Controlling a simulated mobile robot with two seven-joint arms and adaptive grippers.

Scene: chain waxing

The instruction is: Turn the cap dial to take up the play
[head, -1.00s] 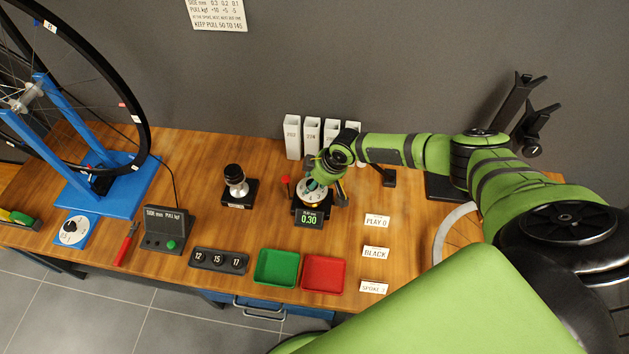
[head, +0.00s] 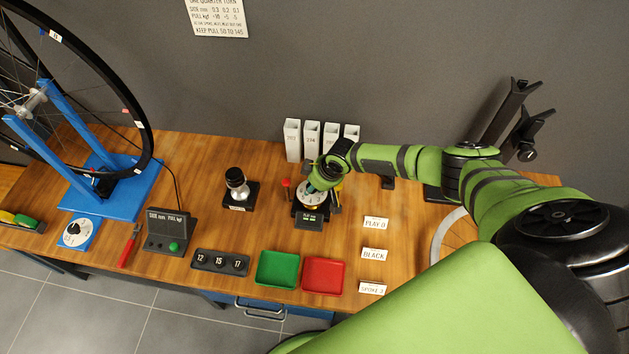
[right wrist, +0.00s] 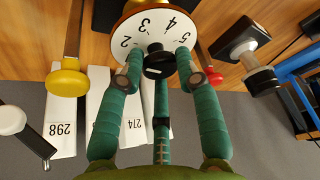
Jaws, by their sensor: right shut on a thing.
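The cap dial (right wrist: 142,35), a white numbered disc with a black centre knob (right wrist: 158,64), fills the top middle of the right wrist view. In the head view the dial (head: 305,195) sits on a small black stand on the bench, partly hidden by my right gripper (head: 318,187). The green fingers of my right gripper (right wrist: 158,72) are closed around the black knob in the right wrist view. A small display (head: 310,218) with green marks is at the front of the stand; its reading is too small to tell. My left gripper is not in view.
White boxes (head: 292,140) stand behind the dial. A red-topped post (head: 286,183) is just left of it. A black-and-silver fixture (head: 237,185) stands further left. Green (head: 259,283) and red (head: 306,287) trays lie in front. Label cards (head: 375,223) are to the right.

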